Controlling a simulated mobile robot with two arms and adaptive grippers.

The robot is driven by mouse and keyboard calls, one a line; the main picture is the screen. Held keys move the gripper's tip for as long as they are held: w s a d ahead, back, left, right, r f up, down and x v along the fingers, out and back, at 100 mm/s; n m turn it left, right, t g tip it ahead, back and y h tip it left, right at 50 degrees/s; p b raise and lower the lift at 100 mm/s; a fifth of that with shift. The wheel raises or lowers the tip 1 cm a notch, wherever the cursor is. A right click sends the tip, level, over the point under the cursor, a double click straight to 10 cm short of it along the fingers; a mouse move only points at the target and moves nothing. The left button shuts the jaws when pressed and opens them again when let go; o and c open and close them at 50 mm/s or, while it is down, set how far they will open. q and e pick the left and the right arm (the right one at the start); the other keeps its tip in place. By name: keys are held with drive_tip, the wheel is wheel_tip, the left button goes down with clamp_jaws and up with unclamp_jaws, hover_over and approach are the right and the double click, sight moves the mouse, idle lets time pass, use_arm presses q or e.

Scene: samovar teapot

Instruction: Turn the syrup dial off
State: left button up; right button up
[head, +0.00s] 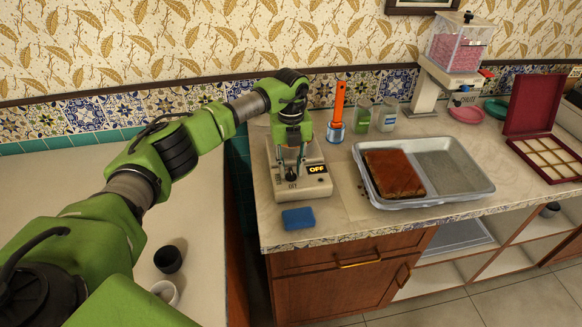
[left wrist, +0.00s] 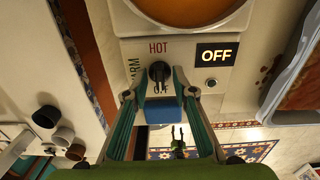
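The syrup warmer (head: 318,188) is a pale box on the counter with a pan of orange-brown syrup (left wrist: 190,8) on top, seen in the left wrist view. Its front panel carries a black dial (left wrist: 160,72) with HOT, WARM and OFF labels. Its lit display (left wrist: 216,55) reads OFF, also readable in the head view (head: 317,168). The dial's pointer seems to face the OFF label, which is partly covered. My left gripper (left wrist: 160,93) is open, its fingertips on either side of the dial and apart from it. In the head view the left gripper (head: 291,164) hangs over the panel.
A blue sponge (head: 298,217) lies before the warmer. A metal tray (head: 450,192) with brown cake (head: 393,174) is to the right. An orange-handled tool (head: 338,108) and two jars stand behind. Dark and white cups (head: 168,259) are on the left counter.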

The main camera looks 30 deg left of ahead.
sight(291, 171)
use_arm(q)
drive_tip(key=shift+r, duration=0.1)
wheel_tip(291, 171, up, 12)
idle(0.5)
idle(0.4)
